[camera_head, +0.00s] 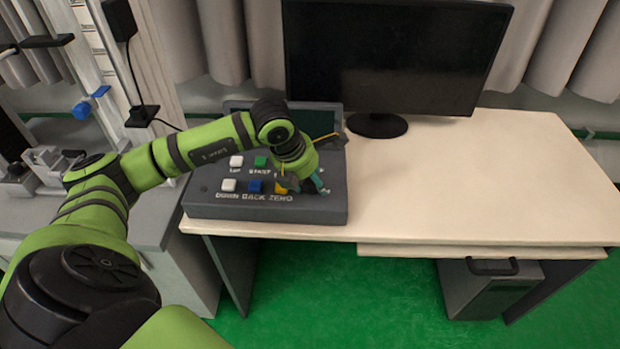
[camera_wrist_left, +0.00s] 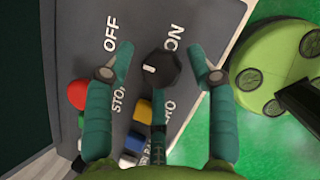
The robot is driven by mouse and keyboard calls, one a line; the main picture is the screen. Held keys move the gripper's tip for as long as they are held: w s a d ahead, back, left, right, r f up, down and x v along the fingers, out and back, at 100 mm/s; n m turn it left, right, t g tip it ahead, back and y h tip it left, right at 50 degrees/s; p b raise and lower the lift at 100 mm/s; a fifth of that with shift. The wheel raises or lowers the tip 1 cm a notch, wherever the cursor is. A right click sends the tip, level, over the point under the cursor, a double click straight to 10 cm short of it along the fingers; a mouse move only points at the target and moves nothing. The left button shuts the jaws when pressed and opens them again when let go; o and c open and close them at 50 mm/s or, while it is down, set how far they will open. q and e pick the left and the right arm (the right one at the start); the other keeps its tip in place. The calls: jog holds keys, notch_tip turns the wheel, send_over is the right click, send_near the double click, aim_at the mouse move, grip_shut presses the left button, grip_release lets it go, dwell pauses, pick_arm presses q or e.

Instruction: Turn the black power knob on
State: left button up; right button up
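The black power knob (camera_wrist_left: 162,71) shows in the left wrist view on the grey control box, below the printed words OFF and ON. A short white mark lies on the knob's left side in that view. My left gripper (camera_wrist_left: 160,74) is open, with one green fingertip on each side of the knob and visible gaps between. In the head view my left gripper (camera_head: 305,187) is over the right front part of the control box (camera_head: 265,210), and the arm and gripper hide the knob there. My right gripper is not in view.
White, green, blue and yellow buttons sit left of the gripper on the box; a red button (camera_wrist_left: 77,94) shows in the wrist view. A monitor (camera_head: 395,60) stands behind on the desk (camera_head: 480,190). The desk right of the box is clear.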

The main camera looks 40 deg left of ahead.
pick_arm(q)
jog(key=c, duration=0.6)
